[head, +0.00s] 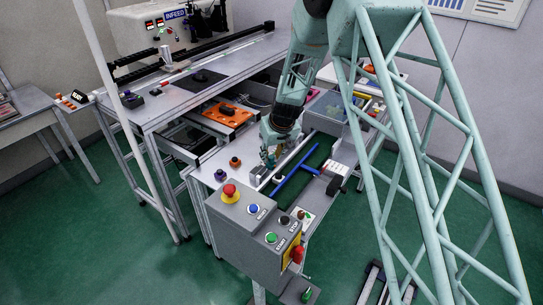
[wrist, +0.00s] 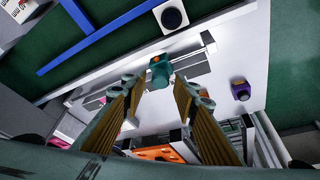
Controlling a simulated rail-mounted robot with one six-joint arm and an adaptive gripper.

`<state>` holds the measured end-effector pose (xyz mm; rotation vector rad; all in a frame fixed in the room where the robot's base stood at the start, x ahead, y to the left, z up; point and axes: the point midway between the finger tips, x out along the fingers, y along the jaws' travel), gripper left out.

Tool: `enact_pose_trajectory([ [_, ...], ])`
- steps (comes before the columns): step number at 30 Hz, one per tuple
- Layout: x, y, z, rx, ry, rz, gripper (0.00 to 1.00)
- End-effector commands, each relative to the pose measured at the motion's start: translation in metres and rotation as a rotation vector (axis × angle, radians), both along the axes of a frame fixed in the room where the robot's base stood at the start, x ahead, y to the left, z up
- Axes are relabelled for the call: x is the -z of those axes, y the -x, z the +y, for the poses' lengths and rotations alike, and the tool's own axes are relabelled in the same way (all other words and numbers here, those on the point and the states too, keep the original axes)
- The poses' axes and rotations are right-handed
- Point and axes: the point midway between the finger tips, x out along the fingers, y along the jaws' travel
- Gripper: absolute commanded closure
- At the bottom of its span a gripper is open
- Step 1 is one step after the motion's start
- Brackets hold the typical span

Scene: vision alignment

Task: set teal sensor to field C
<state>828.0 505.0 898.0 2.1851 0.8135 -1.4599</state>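The teal sensor (wrist: 160,72), a small teal block with an orange top, sits just beyond and between my fingertips in the wrist view, beside a metal rail (wrist: 192,52). My gripper (wrist: 160,88) is open, with clear gaps between each fingertip and the sensor. In the head view my gripper (head: 268,156) is low over the light worktop and largely hides the sensor. A purple sensor (wrist: 240,90) stands apart to the right in the wrist view. I cannot make out field C or its marking in either view.
A control box (head: 245,225) with a red emergency button (head: 229,190) stands in front of the worktop. A blue T-shaped bar (head: 293,172) lies right of my gripper. An orange plate (head: 227,115) and grey bins (head: 330,108) are behind. Some bare worktop shows left of my gripper.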

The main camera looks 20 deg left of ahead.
Motion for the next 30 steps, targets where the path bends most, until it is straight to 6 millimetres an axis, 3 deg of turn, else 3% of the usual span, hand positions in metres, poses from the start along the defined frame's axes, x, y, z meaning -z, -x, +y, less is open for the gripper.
enact_pose_trajectory([
  [8,0.0,0.0,0.0,0.0,0.0,0.0,0.99],
  [17,0.001,-0.005,-0.002,0.001,0.0,0.0,1.0],
  [23,0.002,-0.024,-0.007,0.001,0.0,-0.001,1.0],
  [30,0.002,-0.064,-0.018,0.002,-0.001,-0.002,1.0],
])
